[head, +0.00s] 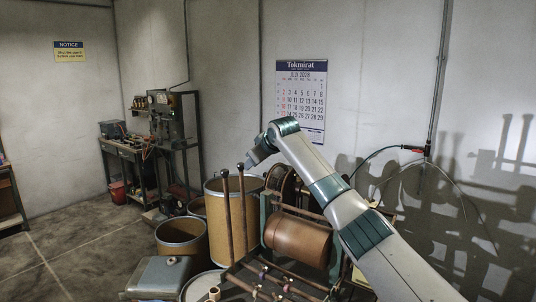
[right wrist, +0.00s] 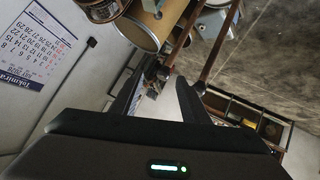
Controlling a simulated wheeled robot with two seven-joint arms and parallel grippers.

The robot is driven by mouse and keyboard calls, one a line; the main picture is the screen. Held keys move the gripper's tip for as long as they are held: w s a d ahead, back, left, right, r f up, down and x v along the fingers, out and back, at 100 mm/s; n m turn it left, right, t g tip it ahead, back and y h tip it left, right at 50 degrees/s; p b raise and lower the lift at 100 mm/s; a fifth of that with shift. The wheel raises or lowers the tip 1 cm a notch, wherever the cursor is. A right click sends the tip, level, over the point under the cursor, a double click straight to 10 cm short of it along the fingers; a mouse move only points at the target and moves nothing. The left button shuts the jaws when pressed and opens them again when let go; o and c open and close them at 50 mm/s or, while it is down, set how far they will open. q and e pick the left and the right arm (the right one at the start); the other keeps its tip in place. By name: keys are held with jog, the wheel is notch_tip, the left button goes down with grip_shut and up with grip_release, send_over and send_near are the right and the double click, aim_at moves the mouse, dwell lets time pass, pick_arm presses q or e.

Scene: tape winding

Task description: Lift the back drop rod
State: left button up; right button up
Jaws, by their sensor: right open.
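Two upright dark rods with round knobs stand side by side in front of the winding machine: a left rod (head: 229,215) and a right rod (head: 243,210). I cannot tell for sure which is the back drop rod. My right gripper (head: 249,163) is at the knobs' height, close to the right rod's top. In the right wrist view my right gripper (right wrist: 157,88) is open with nothing between its fingers. There, one rod (right wrist: 187,30) has its knob end just beyond the fingertips, and another rod (right wrist: 219,45) lies to its right. My left gripper is not in view.
The winding machine with a brown roller (head: 298,238) stands right of the rods. Fibre drums (head: 182,238) and a grey metal can (head: 160,276) crowd the floor to the left. A calendar (head: 302,90) hangs on the wall behind my arm.

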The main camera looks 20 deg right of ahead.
jog(key=b+v, duration=0.5)
jog(key=v, duration=0.6)
jog(key=shift+s+d+r, duration=0.1)
jog(key=shift+s, duration=0.05)
